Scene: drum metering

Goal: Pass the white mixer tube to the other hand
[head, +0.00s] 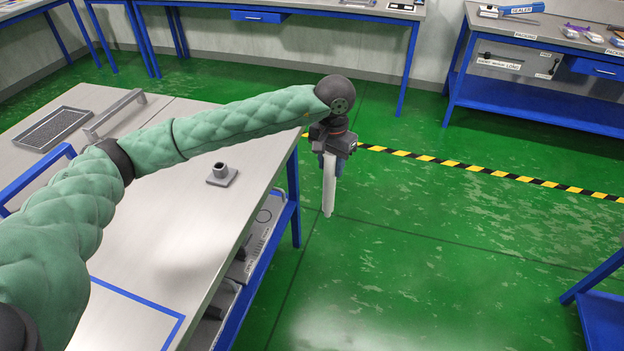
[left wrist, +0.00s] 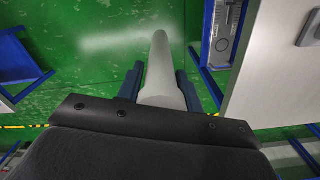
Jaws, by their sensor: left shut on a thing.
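The white mixer tube (head: 328,187) hangs nearly upright over the green floor, just past the right edge of the steel bench in the head view. My left gripper (head: 328,157) is shut on its upper part, and the rest of the tube sticks out below. In the left wrist view the tube (left wrist: 160,75) runs away from the camera between the two blue fingers of my left gripper (left wrist: 159,88). My right gripper does not show in either view.
The steel bench (head: 165,225) carries a small grey socket block (head: 222,175), a dark grated tray (head: 52,129) and a grey bar handle. Blue-framed benches (head: 520,90) stand at the back. The floor (head: 430,250) right of the tube is clear.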

